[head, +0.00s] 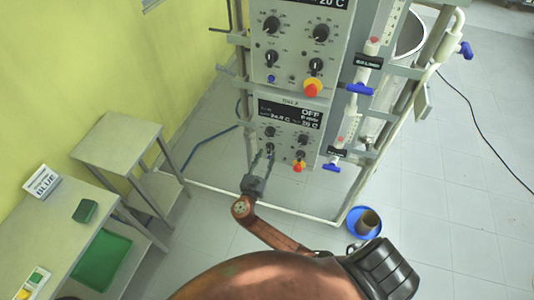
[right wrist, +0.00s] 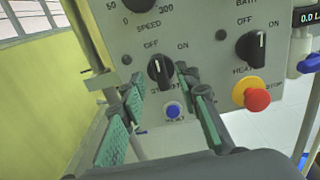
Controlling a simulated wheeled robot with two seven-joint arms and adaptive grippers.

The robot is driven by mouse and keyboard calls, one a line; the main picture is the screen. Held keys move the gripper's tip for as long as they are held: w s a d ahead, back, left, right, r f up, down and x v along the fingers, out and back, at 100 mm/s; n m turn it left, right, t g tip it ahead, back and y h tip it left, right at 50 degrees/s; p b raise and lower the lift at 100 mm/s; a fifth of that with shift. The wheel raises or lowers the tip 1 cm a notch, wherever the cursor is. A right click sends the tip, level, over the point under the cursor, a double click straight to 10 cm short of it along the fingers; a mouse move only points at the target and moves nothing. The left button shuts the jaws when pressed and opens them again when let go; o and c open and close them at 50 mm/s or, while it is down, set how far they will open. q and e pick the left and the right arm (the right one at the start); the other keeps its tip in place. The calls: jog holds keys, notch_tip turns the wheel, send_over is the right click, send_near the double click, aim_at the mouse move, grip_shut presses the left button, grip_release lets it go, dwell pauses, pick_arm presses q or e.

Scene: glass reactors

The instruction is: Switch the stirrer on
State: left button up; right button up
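The lower control box (head: 289,118) on the reactor frame shows a display reading OFF. Its stirrer switch (right wrist: 160,68) is a black knob below the SPEED dial (right wrist: 141,3), between OFF and ON marks, with its white line pointing up towards OFF. My right gripper (head: 263,162) reaches up to this box. In the right wrist view its green-padded fingers (right wrist: 160,97) are spread apart, one to each side below the knob, with nothing between them. I cannot tell whether a fingertip touches the knob. My left gripper is not in view.
The HEAT knob (right wrist: 251,48) and red-yellow stop button (right wrist: 257,96) sit right of the fingers. A blue button (right wrist: 173,110) is below the switch. A similar upper box (head: 297,45) is above. Grey tables (head: 118,143) stand left; a blue dish (head: 365,223) is on the floor.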

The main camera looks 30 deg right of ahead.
jog(key=shift+x, duration=1.3)
jog(key=shift+c, duration=0.5)
grip_shut()
